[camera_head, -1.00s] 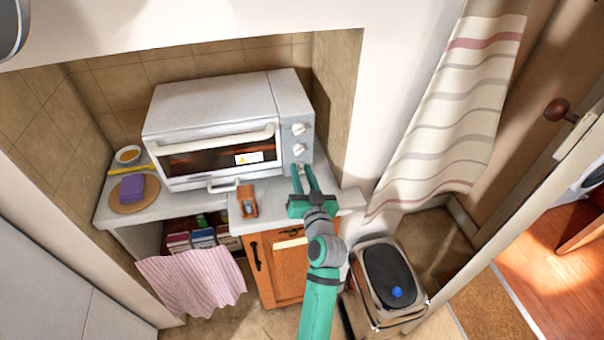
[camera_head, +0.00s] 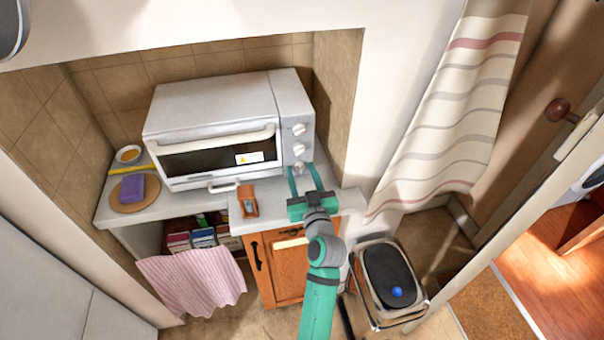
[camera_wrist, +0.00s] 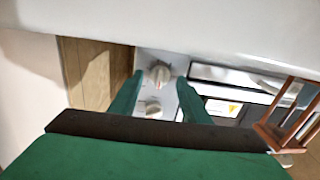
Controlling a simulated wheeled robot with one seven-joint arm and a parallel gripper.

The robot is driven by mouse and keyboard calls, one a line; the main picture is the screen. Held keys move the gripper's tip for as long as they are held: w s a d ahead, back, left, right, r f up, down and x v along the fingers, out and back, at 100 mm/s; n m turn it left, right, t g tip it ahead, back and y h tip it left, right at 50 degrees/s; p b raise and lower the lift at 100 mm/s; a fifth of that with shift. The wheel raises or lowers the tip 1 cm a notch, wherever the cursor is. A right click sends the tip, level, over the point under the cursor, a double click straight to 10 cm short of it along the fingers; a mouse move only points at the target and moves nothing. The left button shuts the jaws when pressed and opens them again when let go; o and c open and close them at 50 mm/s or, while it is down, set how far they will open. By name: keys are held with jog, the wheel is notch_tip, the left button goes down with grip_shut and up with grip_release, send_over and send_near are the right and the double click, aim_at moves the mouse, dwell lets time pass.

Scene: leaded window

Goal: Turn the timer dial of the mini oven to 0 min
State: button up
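The white mini oven (camera_head: 210,104) stands on the counter, its door closed and its window dark. Its control panel on the right carries a top dial (camera_head: 299,129), a middle dial (camera_head: 299,149) and a bottom dial (camera_head: 300,167). My gripper (camera_head: 302,171) is open in front of the bottom dial, with a finger to either side of it. In the wrist view the panel appears upside down; the bottom dial (camera_wrist: 160,73) shows between the spread fingertips (camera_wrist: 159,78), with a gap on both sides. The middle dial (camera_wrist: 152,107) shows beyond it. Dial markings are too small to read.
A brown wooden object (camera_head: 248,200) stands on the counter left of my gripper. A purple sponge (camera_head: 132,188) on a round board and a small bowl (camera_head: 128,154) are at the far left. A wall (camera_head: 336,100) closes the niche on the right.

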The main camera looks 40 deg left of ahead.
jog(key=shift+d, duration=0.1)
jog(key=v, duration=1)
jog(key=shift+s+d, duration=0.15)
jog(key=shift+s, duration=0.15)
jog(key=s+d+f+m+t+h, duration=0.2)
jog(key=s+d+f+m+h, duration=0.25)
jog(key=d+f, duration=0.35)
jog(key=s+d+f+m+t+h, duration=0.1)
jog(key=s+d+f+m+h, duration=0.35)
jog(key=d, duration=0.65)
jog(key=s+d+r+h, duration=0.1)
jog(key=s+d, duration=0.4)
jog(key=s, duration=0.5)
jog(key=s+d+r+m+h, duration=0.1)
jog(key=s+d+h, duration=0.2)
jog(key=s, duration=0.8)
jog(key=shift+s+d+t+h, duration=0.3)
jog(key=shift+d+t+h, duration=0.1)
jog(key=shift+d, duration=0.55)
